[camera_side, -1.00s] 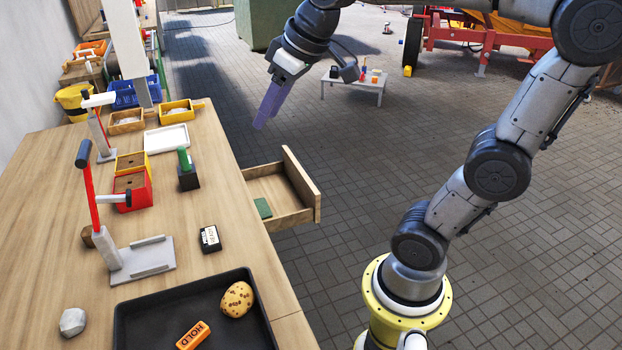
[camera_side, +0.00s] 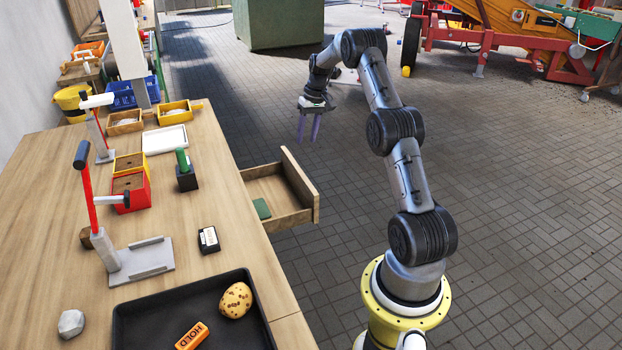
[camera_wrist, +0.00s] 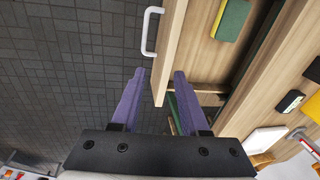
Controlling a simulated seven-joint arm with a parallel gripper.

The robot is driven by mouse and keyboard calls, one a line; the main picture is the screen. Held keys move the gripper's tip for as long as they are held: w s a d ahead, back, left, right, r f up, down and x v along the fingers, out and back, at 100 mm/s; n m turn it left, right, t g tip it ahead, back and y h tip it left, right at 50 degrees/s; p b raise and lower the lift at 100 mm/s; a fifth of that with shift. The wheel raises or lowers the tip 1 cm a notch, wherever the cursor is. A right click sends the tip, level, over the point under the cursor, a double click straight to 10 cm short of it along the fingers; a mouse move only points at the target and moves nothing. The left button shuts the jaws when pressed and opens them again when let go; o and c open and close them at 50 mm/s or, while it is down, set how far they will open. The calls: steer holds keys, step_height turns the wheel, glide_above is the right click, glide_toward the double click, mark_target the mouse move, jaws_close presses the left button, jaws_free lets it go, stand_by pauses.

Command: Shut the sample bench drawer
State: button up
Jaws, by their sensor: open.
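The wooden drawer (camera_side: 301,186) stands pulled out from the right side of the sample bench (camera_side: 215,150). A green block (camera_side: 262,209) lies inside it. My gripper (camera_side: 308,139) hangs fingers-down beyond the drawer's far end in the side view, apart from it. In the wrist view my gripper (camera_wrist: 158,80) shows two purple fingers spread apart with nothing between them. The drawer front (camera_wrist: 172,40) runs up the middle there, with a white handle (camera_wrist: 151,32) on its outer face and the green block (camera_wrist: 230,18) inside.
On the bench are a black tray (camera_side: 128,325) with a spotted potato (camera_side: 235,300) and an orange HOLD block (camera_side: 192,336). A black labelled box (camera_side: 209,240), a green-handled stamp (camera_side: 186,170) and a red-handled press (camera_side: 90,190) stand nearby. The paved floor right of the drawer is clear.

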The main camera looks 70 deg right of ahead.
steer(key=shift+m, duration=0.4)
steer(key=f, duration=0.5)
steer(key=s+f, duration=0.1)
steer(key=f, duration=1)
steer(key=shift+s+f, duration=0.15)
steer(key=shift+f, duration=0.05)
jaws_close()
stand_by(0.5)
